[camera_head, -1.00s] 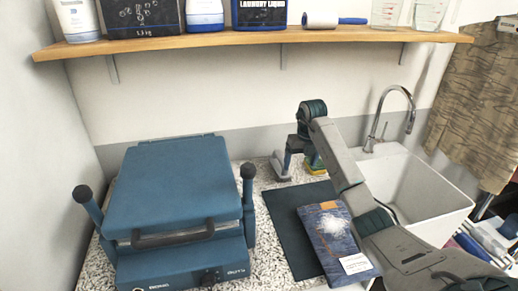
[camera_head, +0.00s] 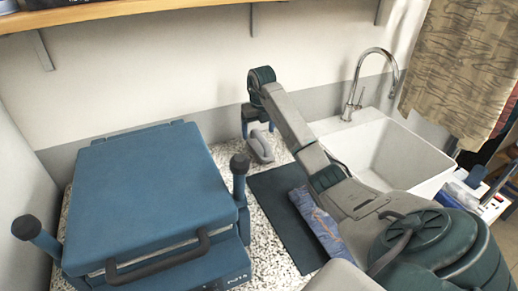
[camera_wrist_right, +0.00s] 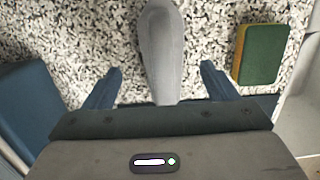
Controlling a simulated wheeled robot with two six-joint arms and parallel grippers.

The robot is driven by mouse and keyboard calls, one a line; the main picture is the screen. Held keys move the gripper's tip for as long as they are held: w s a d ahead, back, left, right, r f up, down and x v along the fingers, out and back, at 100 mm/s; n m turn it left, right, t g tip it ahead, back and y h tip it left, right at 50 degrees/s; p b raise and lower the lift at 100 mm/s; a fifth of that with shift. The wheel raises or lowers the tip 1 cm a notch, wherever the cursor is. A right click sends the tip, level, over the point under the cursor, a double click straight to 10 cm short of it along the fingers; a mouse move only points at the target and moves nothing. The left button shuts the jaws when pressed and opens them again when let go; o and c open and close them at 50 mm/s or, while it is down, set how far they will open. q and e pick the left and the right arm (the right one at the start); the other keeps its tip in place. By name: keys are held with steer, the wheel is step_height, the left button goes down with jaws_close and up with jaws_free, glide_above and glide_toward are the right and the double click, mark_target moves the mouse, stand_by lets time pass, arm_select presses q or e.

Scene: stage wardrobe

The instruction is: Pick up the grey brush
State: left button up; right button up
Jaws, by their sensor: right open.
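The grey brush (camera_head: 261,146) lies on the speckled counter, between the blue press and the sink. In the right wrist view the brush (camera_wrist_right: 163,50) points down between the two fingers of my right gripper (camera_wrist_right: 160,85), which is open with a gap on both sides of the brush. In the head view my right gripper (camera_head: 258,122) is over the back of the counter at the brush, and its arm hides part of the counter. My left gripper is not in view.
A green and yellow sponge (camera_wrist_right: 260,54) lies right of the brush. The blue press (camera_head: 150,195) with upright handles stands left. The white sink (camera_head: 385,155) with a tap is right. A dark mat (camera_head: 275,190) with folded denim (camera_head: 318,222) lies in front.

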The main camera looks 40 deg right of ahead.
mark_target(259, 134)
steer(key=shift+w+d+f, duration=0.1)
steer(key=shift+f, duration=0.25)
step_height(259, 134, down, 4)
steer(key=shift+d+f+p, duration=0.1)
steer(key=shift+d+p, duration=0.05)
steer(key=shift+p, duration=1.1)
steer(key=shift+w+f, duration=0.1)
steer(key=shift+f, duration=0.2)
steer(key=c, duration=1.1)
steer(key=shift+r, duration=0.2)
steer(key=shift+c, duration=0.2)
